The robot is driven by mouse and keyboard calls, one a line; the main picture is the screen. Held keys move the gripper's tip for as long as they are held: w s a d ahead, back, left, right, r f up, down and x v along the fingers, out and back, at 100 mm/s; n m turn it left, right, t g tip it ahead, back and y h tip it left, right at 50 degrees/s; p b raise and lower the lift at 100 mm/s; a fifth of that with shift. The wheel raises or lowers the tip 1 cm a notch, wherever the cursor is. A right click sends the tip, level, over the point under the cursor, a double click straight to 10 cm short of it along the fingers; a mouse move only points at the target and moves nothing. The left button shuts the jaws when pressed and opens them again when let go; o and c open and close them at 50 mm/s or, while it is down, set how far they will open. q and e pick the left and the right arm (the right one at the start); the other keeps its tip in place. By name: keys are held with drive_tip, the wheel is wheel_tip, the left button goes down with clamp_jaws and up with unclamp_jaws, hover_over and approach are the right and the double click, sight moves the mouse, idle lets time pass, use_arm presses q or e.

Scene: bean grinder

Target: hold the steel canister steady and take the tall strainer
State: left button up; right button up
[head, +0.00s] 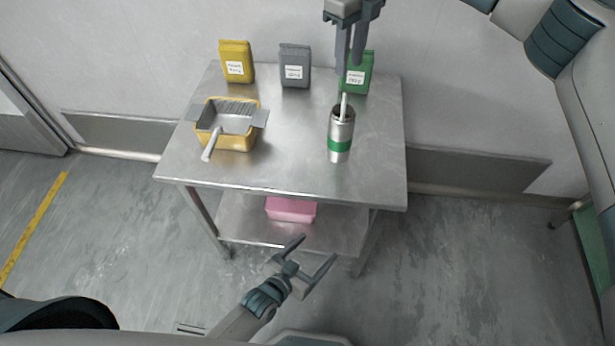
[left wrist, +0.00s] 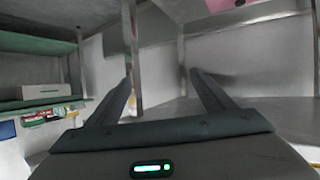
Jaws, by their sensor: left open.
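The steel canister (head: 341,128) with a green band stands upright at the right of the steel table. A pale handle (head: 343,106) sticks up out of its mouth; it looks like the tall strainer's, whose body is hidden inside. My right gripper (head: 350,62) is above and behind the canister, pointing down, with a narrow gap between its fingers and nothing seen in it. It is apart from the handle. My left gripper (head: 319,253) is open and empty, low in front of the table; its spread fingers also show in the left wrist view (left wrist: 162,78).
A yellow box with a wide strainer (head: 230,121) across it stands at the table's left. Yellow (head: 236,62), grey (head: 295,66) and green (head: 358,82) bags stand along the back. A pink box (head: 291,209) is on the lower shelf. The table's front middle is clear.

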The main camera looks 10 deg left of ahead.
use_arm(q)
drive_tip(key=w+d+r+t+h, duration=0.1)
drive_tip(key=d+r, duration=0.1)
drive_tip(key=r, duration=0.4)
drive_tip(key=w+d+r+t+h, duration=0.1)
drive_tip(key=d+r, duration=0.2)
drive_tip(key=r, duration=0.4)
drive_tip(key=t+y, duration=0.2)
drive_tip(key=t, duration=0.1)
approach(336, 139)
drive_tip(key=a+v, duration=0.1)
drive_tip(key=v, duration=0.3)
drive_tip(key=shift+w+d+f, duration=0.15)
drive_tip(key=shift+d+f, duration=0.1)
drive_tip(key=shift+f, duration=0.15)
drive_tip(key=shift+w+n, duration=0.1)
drive_tip(key=shift+n, duration=0.2)
drive_tip(key=x, duration=1.7)
drive_tip(key=shift+d+r, duration=0.1)
drive_tip(key=shift+d, duration=0.1)
drive_tip(key=shift+c, duration=0.6)
